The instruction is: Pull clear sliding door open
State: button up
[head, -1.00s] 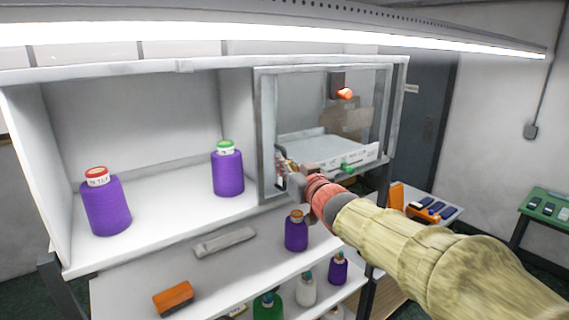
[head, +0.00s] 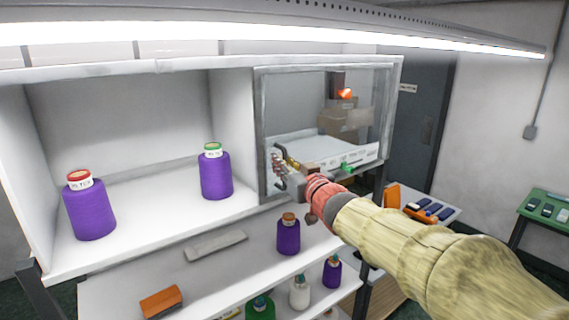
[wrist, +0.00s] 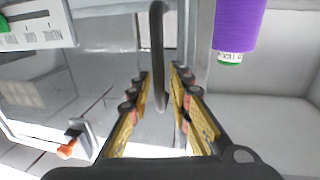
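The clear sliding door (head: 300,105) has a grey frame and covers the right-hand compartment of the white shelf unit. Its dark bar handle (head: 281,152) is near the door's left side. In the wrist view the handle (wrist: 157,45) runs between my two fingers, with a gap visible on either side. My gripper (head: 284,172) is at the handle in the head view. In the wrist view my gripper (wrist: 160,80) has its yellow-padded fingers apart. Contact with the handle cannot be made out.
A brown box (head: 345,122) shows through the door.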

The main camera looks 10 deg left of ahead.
jog(key=shift+o, duration=0.6)
jog(key=shift+s, duration=0.1)
jog(key=v, duration=1.1)
jog(key=shift+s+d, duration=0.25)
jog(key=shift+d, duration=0.1)
jog(key=shift+f, duration=0.15)
jog(key=s+d+f+m+g+h+b, duration=0.15)
jog(key=d+f+h, duration=0.25)
jog(key=d+f, duration=0.4)
jog(key=s+d+f+m+g+h+b, duration=0.15)
jog(key=d+f+h, duration=0.3)
jog(key=f, duration=0.55)
jog(key=s+d+f+m+g+b, duration=0.1)
jog(key=s+d+f+g+b, duration=0.1)
jog(key=s+d+f+b, duration=0.3)
jog(key=s+d+f+m+g+h+b, duration=0.1)
jog(key=s+d+f+b, duration=0.5)
jog(key=s+f+b, duration=0.6)
jog(key=s+d+f+m+g+h+b, duration=0.1)
jog(key=s+d+f+b, duration=0.5)
jog(key=f, duration=1.1)
jog(key=s+m+g+b, duration=0.1)
jog(key=s+b, duration=0.2)
jog(key=s, duration=0.2)
jog(key=shift+m+g, duration=0.3)
